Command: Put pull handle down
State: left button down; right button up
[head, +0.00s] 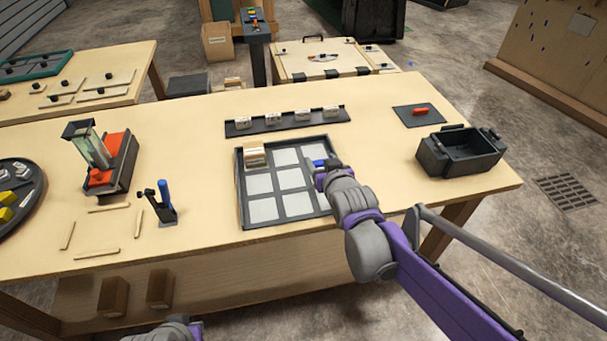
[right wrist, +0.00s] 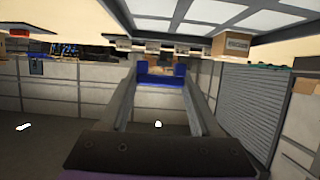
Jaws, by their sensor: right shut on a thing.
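My right gripper (head: 324,166) is over the right part of the black-framed panel (head: 243,205) with its grid of pale squares. It is shut on a small blue piece (head: 318,162), which I take to be the pull handle. In the right wrist view the blue piece (right wrist: 160,82) sits between the two finger ends (right wrist: 160,76). It appears held above the table, but its exact height I cannot tell. Only grey and purple parts of my left arm show at the bottom edge of the head view; its gripper is not visible.
A beige block (head: 255,156) sits on the panel's far-left square. Behind is a black rack (head: 287,121) with several blocks. To the right are a dark bin (head: 460,155) and a black mat (head: 410,122) with a red piece. A red-and-black device (head: 115,160) stands left.

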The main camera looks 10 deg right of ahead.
jog(key=f, duration=0.3)
jog(key=shift+s+f, duration=0.1)
jog(key=shift+s, duration=0.25)
pick_arm(q)
jog(key=shift+s+f+b, duration=0.3)
jog(key=shift+f+b, duration=0.45)
jog(key=shift+f, duration=0.15)
pick_arm(e)
jog(key=shift+w+f, duration=0.1)
jog(key=shift+f, duration=2.2)
pick_arm(q)
jog(key=shift+f, duration=0.1)
pick_arm(e)
jog(key=shift+f, duration=0.1)
jog(key=o, duration=1.3)
